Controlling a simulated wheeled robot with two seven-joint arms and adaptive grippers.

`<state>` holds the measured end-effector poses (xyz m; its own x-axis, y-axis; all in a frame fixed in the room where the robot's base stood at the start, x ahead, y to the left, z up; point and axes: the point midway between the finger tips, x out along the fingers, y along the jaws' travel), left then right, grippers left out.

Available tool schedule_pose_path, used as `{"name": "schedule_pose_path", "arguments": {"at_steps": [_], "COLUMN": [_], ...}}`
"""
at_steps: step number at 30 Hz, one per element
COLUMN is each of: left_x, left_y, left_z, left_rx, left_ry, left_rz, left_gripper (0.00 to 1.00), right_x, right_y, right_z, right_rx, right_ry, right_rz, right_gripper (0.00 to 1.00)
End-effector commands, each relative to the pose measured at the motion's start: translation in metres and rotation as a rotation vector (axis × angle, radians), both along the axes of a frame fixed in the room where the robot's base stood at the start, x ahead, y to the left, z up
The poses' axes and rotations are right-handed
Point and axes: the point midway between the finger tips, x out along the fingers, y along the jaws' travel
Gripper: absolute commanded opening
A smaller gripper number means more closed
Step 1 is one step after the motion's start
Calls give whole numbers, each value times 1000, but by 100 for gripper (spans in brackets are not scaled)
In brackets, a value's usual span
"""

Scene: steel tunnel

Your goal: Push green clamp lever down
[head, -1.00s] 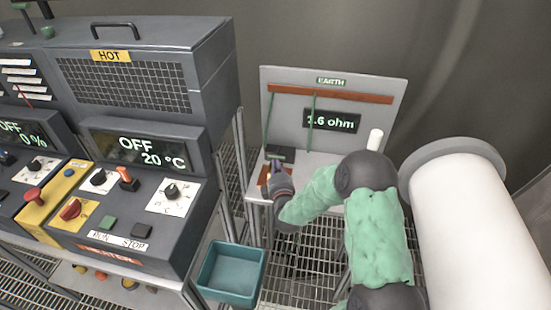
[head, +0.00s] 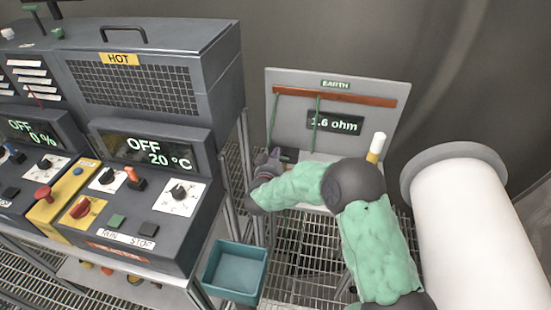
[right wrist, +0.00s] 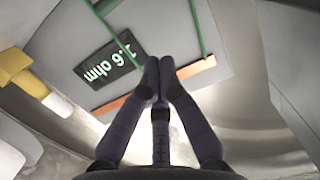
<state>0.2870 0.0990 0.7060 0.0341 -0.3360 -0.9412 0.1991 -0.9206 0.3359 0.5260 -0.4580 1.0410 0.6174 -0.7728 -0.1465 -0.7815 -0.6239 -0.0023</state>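The earth panel (head: 391,125) stands upright behind a small bench, with a copper-coloured bar (head: 350,98) and green cables (head: 317,118) running down from it. A dark clamp block (head: 291,154) shows at the foot of the panel. Its green lever cannot be made out now; my right gripper and forearm cover much of that spot. My right gripper (head: 268,160) is just left of the block, pointing up toward the panel; I cannot tell whether it touches. In the right wrist view its fingertips (right wrist: 158,75) are together, with nothing visible between them. My left gripper is not in view.
The panel's display (head: 335,123) reads 1.6 ohm. A yellow and white handle (head: 376,147) stands right of my forearm. A teal bin (head: 235,271) is below left. The heater console (head: 140,205) is on the left, a large white cylinder (head: 462,235) on the right.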

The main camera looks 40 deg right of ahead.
Motion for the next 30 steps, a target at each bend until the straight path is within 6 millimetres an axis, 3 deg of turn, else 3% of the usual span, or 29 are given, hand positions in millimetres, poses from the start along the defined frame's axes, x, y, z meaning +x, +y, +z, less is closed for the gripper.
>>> {"name": "schedule_pose_path", "arguments": {"at_steps": [11,19,30], "left_x": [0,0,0], "left_y": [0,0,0], "left_z": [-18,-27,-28], "left_rx": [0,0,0], "left_ry": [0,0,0], "left_rz": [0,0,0], "left_gripper": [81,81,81], "right_x": [43,33,31], "right_y": [-56,-41,-39], "right_z": [-13,-41,-45], "right_rx": [-2,-1,-3], "right_ry": [1,1,0], "right_rz": [-2,1,1], "right_gripper": [0,0,0]}}
